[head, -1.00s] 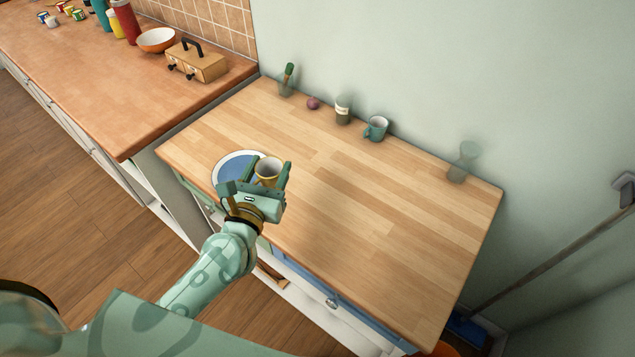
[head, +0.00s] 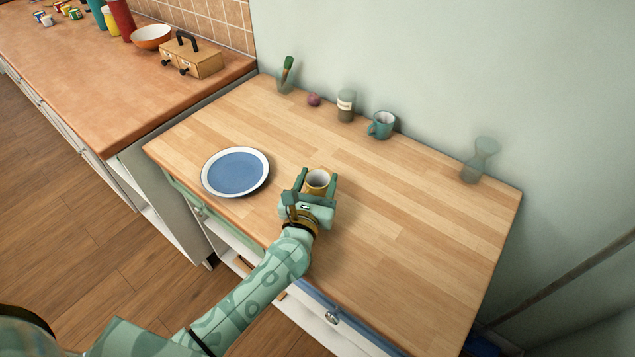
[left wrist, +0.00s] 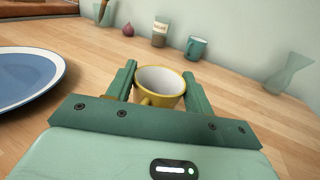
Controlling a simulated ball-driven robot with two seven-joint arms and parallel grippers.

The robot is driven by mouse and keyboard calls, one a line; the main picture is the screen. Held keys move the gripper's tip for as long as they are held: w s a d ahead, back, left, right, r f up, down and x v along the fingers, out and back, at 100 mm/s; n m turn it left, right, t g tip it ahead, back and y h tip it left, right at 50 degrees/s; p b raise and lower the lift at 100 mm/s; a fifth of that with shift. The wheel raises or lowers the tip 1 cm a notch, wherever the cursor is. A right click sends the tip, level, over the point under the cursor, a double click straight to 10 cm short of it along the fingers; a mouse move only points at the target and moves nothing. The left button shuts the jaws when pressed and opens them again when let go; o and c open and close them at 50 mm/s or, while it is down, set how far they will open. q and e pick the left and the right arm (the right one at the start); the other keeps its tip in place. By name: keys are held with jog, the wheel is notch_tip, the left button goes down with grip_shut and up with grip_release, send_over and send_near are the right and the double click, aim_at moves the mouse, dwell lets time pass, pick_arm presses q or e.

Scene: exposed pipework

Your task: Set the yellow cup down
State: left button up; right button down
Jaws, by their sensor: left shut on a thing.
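The yellow cup (head: 318,180) is upright with a pale inside, between the fingers of my left gripper (head: 318,183). The left gripper is shut on it. In the left wrist view the yellow cup (left wrist: 160,84) sits between the two green fingers, its handle toward the palm. The cup is over the wooden tabletop (head: 400,220), right of the plate. I cannot tell whether its base touches the wood. My right gripper is not in view.
A blue plate with a white rim (head: 236,172) lies to the left. Along the wall stand a teal mug (head: 381,125), a jar (head: 346,105), an onion (head: 314,100) and a glass carafe (head: 479,160). The tabletop right of the cup is clear.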

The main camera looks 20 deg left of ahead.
pick_arm(q)
jog(key=shift+f, duration=0.15)
jog(key=o, duration=1)
jog(key=shift+r, duration=0.25)
jog(key=s, duration=1.2)
jog(key=shift+d, duration=0.3)
